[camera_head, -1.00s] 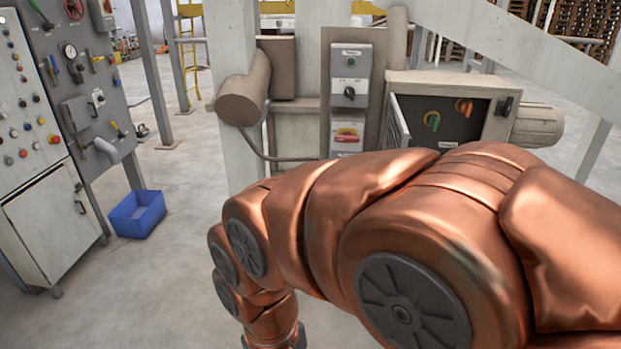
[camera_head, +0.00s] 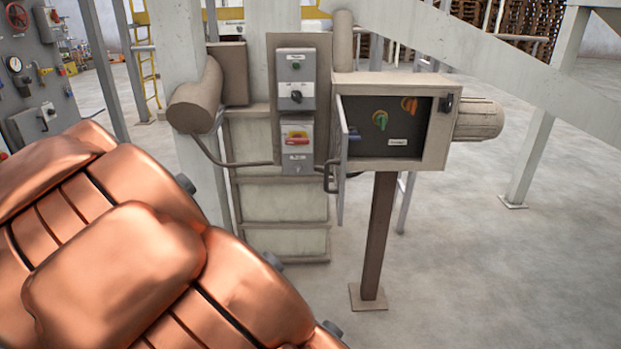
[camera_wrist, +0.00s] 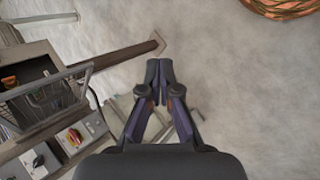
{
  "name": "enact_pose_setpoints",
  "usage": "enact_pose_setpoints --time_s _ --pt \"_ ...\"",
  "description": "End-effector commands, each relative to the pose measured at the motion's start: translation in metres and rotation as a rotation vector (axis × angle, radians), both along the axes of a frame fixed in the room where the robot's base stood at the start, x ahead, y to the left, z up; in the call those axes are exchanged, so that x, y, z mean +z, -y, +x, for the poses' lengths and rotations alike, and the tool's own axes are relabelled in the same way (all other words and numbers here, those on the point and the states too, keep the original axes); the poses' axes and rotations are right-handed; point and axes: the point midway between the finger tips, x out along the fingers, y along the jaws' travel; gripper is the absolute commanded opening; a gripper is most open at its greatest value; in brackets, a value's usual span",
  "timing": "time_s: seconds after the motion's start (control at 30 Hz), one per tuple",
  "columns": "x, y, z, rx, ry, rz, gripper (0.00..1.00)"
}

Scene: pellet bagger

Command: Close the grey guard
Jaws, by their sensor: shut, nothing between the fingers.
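The grey guard (camera_head: 341,170) stands swung open at the left side of a beige box (camera_head: 437,145), seen nearly edge-on. In the head view my arm fills the lower left and the gripper is not visible.
Inside the box are a green knob (camera_head: 380,120) and an orange knob (camera_head: 409,105). A switch panel with a red-and-yellow switch (camera_head: 297,136) stands left of the guard. A post (camera_head: 378,240) holds the box. The floor to the right (camera_head: 460,260) is clear.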

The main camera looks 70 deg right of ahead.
Motion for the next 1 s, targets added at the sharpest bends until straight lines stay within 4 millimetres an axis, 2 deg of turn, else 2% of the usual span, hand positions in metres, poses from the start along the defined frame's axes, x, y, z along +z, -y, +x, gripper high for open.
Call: enact_pose_setpoints --time_s 0.03,0.2,0.4,0.6,0.8,1.0 --pt "0.005 0.019 0.004 -0.026 -0.026 -0.058 0.0" --pt "0.024 0.077 0.014 -0.086 -0.109 -0.252 0.0" --pt "0.044 0.138 0.033 -0.111 -0.203 -0.465 0.0" --pt "0.051 0.192 0.061 -0.084 -0.287 -0.652 0.0" --pt "0.049 0.23 0.089 -0.03 -0.334 -0.783 0.0" --pt "0.043 0.246 0.104 0.006 -0.35 -0.839 0.0"
